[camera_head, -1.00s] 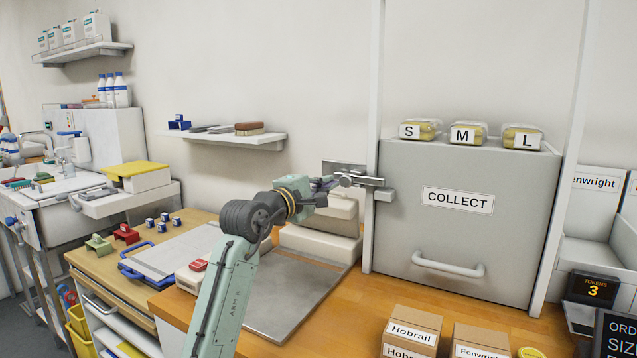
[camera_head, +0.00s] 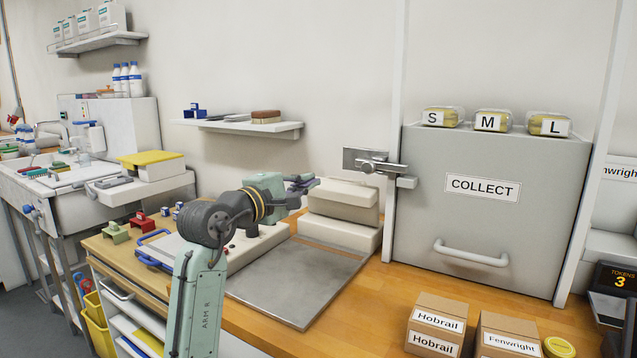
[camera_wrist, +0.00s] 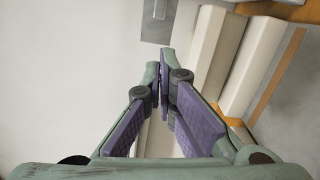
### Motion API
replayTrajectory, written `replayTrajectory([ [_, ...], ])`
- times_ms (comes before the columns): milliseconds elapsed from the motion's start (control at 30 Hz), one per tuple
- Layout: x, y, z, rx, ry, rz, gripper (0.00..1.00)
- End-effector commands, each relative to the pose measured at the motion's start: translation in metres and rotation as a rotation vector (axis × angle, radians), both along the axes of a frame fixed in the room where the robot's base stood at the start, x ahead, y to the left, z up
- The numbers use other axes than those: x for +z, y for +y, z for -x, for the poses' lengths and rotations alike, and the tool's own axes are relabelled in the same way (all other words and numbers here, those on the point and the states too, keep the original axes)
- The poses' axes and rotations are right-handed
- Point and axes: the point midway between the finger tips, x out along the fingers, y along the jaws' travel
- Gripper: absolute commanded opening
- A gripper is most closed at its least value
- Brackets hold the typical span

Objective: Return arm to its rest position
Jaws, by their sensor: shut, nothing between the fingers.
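My arm rises from the bottom of the head view, bent at its dark joint. My gripper (camera_head: 304,184) points right, in front of the cream block-shaped machine (camera_head: 343,198), and looks apart from it. In the wrist view my gripper (camera_wrist: 163,78) has its purple-padded fingers together at the tips, with nothing between them. The metal latch plate (camera_head: 374,164) beside the grey COLLECT cabinet (camera_head: 483,222) is clear of my gripper, to its right.
A grey metal plate (camera_head: 295,283) lies on the wooden counter. Labelled boxes (camera_head: 437,322) stand at the front right. A wall shelf (camera_head: 245,127) is above the counter. A sink unit (camera_head: 75,200) stands at the left. The counter before the cabinet has bare room.

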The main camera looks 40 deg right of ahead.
Motion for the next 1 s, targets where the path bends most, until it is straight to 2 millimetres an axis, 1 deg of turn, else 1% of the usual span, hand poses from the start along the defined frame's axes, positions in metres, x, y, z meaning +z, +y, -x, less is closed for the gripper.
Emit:
replayTrajectory([
  [33,-0.001,0.004,0.002,0.0,-0.001,0.001,0.0],
  [167,0.0,0.01,0.003,0.0,-0.001,0.001,0.0],
  [733,0.0,0.01,0.004,-0.001,0.0,0.0,0.0],
  [767,0.002,0.014,0.001,0.011,-0.01,0.005,0.0],
  [833,0.007,0.031,-0.009,0.055,-0.053,0.021,0.0],
  [867,0.011,0.042,-0.015,0.087,-0.08,0.03,0.0],
  [967,0.029,0.095,-0.039,0.232,-0.213,0.065,0.0],
  [1000,0.037,0.123,-0.049,0.304,-0.278,0.076,0.0],
])
